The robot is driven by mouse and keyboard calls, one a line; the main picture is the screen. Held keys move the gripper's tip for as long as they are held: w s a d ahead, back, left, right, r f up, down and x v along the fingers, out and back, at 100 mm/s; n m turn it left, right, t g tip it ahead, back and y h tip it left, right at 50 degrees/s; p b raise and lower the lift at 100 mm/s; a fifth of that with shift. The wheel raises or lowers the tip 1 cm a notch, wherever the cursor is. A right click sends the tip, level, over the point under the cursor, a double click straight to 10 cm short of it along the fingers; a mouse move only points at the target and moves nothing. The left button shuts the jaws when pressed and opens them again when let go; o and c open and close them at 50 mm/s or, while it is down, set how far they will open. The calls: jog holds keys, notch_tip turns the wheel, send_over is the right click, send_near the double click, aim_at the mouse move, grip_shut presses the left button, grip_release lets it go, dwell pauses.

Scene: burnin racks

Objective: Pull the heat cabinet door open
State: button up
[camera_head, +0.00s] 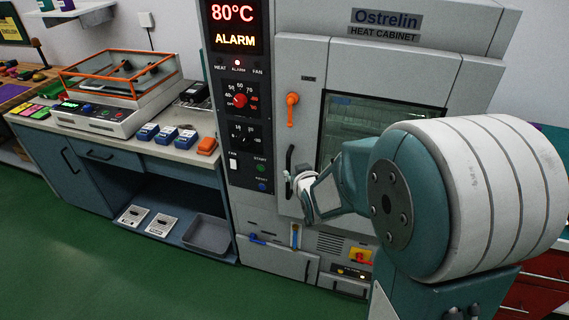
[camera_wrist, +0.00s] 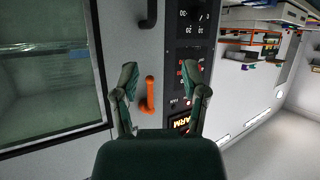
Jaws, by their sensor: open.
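The heat cabinet (camera_head: 385,42) has a grey door (camera_head: 300,70) with a dark window (camera_head: 345,130); the door looks shut. An orange latch lever (camera_head: 291,110) points straight down on the door's left side. A black bar handle (camera_head: 290,160) sits below it. My arm reaches in front of the door's lower part, and my gripper is small and hard to make out there. In the wrist view my gripper (camera_wrist: 160,78) is open and empty. The orange latch (camera_wrist: 150,95) shows between its fingers, with the black handle (camera_wrist: 149,14) at the top edge. Contact is not visible.
The control panel (camera_head: 240,100) left of the door shows 80°C and ALARM. A workbench (camera_head: 180,148) with an orange-framed box (camera_head: 120,72) and blue devices stands to the left. The green floor (camera_head: 90,250) before it is clear.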

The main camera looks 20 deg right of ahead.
jog(key=w+d+f+t, duration=0.1)
jog(key=w+f+t, duration=0.15)
jog(key=f, duration=0.35)
jog(key=t, duration=0.3)
send_near(289, 170)
jog(key=shift+g+y, duration=0.25)
jog(key=shift+y, duration=0.05)
jog(key=w, duration=1)
jog(key=shift+w+d+r, duration=0.15)
jog(key=shift+w+r, duration=0.1)
jog(key=shift+w, duration=0.15)
grip_shut()
